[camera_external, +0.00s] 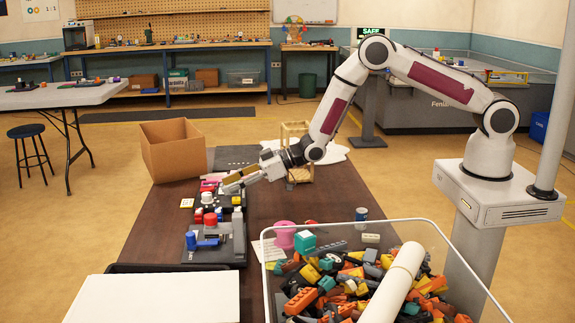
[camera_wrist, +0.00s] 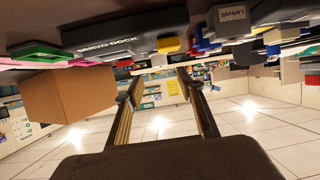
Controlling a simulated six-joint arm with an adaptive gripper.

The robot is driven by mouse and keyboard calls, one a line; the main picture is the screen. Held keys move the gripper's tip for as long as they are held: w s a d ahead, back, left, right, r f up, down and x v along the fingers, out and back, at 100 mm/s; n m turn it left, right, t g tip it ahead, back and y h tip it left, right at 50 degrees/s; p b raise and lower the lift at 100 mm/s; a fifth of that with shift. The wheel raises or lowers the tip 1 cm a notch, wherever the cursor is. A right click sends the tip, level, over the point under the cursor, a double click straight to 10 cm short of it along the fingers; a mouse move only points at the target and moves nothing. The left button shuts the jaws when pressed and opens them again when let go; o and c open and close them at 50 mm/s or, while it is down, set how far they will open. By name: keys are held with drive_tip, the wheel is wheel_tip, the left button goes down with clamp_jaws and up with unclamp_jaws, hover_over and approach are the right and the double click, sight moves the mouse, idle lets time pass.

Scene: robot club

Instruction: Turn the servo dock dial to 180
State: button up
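The servo dock (camera_wrist: 110,42) shows in the wrist view, which is upside down. It is a dark box with white "SERVO DOCK" lettering, at the upper left. I cannot make out its dial or any angle marks. In the external view, my gripper (camera_external: 230,183) is low over the left side of the dark table, close to a row of small devices. The arm partly hides them, and I cannot tell which is the dock. In the wrist view, the two fingers of my gripper (camera_wrist: 160,88) are spread apart with nothing between them. Contact with the dock cannot be seen.
An open cardboard box (camera_external: 172,152) stands at the table's far left corner, with a wooden frame (camera_external: 298,135) at the back. A blue crank device (camera_external: 207,241) is nearer. A clear bin (camera_external: 425,225) of bricks is at the front right. The table's middle right is mostly clear.

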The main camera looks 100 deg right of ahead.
sight(208, 194)
drive_tip(key=shift+x, duration=3.5)
clamp_jaws()
